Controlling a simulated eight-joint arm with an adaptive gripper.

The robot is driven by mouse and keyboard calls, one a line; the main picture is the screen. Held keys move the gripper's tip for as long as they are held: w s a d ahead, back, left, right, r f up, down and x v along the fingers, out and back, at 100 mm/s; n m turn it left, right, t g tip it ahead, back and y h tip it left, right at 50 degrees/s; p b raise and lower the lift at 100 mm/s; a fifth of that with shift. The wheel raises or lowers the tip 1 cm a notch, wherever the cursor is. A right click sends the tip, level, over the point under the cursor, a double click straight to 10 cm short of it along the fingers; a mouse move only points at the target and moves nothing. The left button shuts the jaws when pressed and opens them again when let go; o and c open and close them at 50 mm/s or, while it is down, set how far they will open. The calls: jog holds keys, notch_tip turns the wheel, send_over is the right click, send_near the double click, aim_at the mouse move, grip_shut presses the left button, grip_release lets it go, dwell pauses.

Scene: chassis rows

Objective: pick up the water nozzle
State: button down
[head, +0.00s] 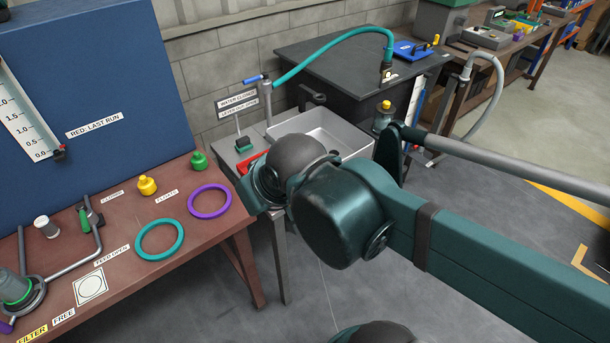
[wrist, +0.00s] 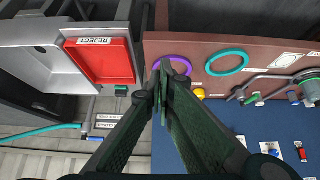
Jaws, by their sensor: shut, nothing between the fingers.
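The hose rises from a post beside the grey sink, arches right and hangs down over the black bench. In the wrist view only part of the teal hose (wrist: 40,132) shows at the left; the nozzle is not seen there.
The grey sink (head: 308,122) stands between the brown bench (head: 120,205) and black bench (head: 330,60). A red reject tray (wrist: 104,60) is by the sink. Teal (head: 160,240) and purple rings (head: 209,201) lie on the brown bench. A blue lever (head: 252,79) sits on the post.

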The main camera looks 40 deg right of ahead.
dwell(0.3)
jog(key=c, duration=2.1)
grip_release()
